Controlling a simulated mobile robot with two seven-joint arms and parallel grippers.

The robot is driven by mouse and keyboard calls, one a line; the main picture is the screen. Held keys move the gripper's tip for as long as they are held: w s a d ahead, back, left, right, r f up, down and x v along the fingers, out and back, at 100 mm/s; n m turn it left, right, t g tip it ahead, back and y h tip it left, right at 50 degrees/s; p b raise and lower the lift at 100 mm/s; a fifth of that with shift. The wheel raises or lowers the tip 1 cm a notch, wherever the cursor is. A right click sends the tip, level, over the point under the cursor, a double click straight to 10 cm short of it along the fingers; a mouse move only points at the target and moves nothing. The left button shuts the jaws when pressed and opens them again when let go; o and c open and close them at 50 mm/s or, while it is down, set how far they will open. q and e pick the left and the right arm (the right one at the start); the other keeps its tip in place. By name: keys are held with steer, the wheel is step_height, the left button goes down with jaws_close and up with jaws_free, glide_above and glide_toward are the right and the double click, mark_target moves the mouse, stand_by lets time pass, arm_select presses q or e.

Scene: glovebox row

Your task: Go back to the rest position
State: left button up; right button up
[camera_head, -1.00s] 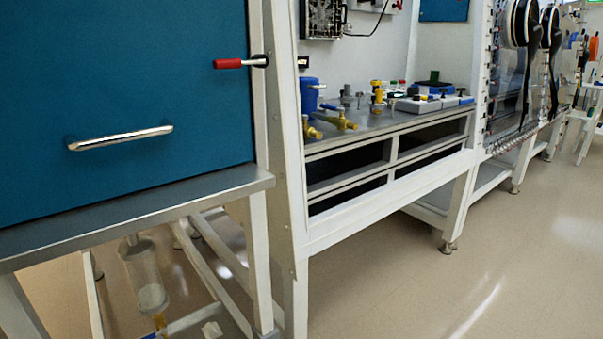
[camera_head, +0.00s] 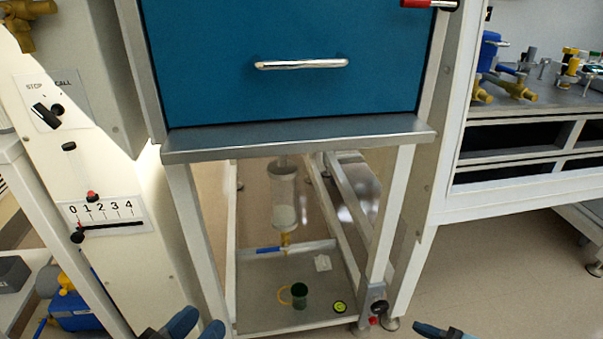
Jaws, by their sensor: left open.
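My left gripper (camera_head: 196,329) shows at the bottom edge, left of centre. Its two blue-and-black fingers stand apart with nothing seen between them. A part of my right gripper (camera_head: 445,332) just shows at the bottom edge, right of centre. Most of it is cut off, so its opening cannot be told. Both grippers appear in front of the lower frame of the cabinet with the blue door (camera_head: 290,60), and neither is seen holding anything.
A steel ledge (camera_head: 300,137) juts out below the blue door. Under it hangs a clear cylinder (camera_head: 284,205) above a tray with a dark green cup (camera_head: 299,296). A slider panel (camera_head: 105,215) stands left. A bench (camera_head: 530,130) with fittings stands right. Floor is open at lower right.

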steer(key=w+a+r+m+t+y, duration=0.1)
steer(key=w+a+r+m+t, duration=0.25)
steer(key=a+r+m, duration=0.45)
arm_select(q)
step_height(320, 180, up, 14)
steer(key=a+f+n+y+p, duration=0.1)
steer(key=a+n+y+p, duration=0.15)
steer(key=p, duration=2.55)
arm_select(e)
step_height(320, 180, up, 13)
steer(key=s+d+m+h, duration=0.1)
steer(key=h, duration=0.2)
arm_select(q)
steer(key=s+a+r+g+y+p, duration=0.2)
steer(key=s+a+p, duration=0.3)
steer(key=p, duration=1.3)
steer(key=shift+s+a+g+y, duration=0.15)
steer(key=shift+a+g+y, duration=0.05)
steer(key=shift+g+y, duration=0.65)
arm_select(e)
steer(key=s+d+r+g+h, duration=0.1)
steer(key=s+d+g+h, duration=0.2)
steer(key=s+d, duration=0.2)
steer(key=shift+d, duration=0.25)
arm_select(q)
steer(key=shift+f, duration=0.1)
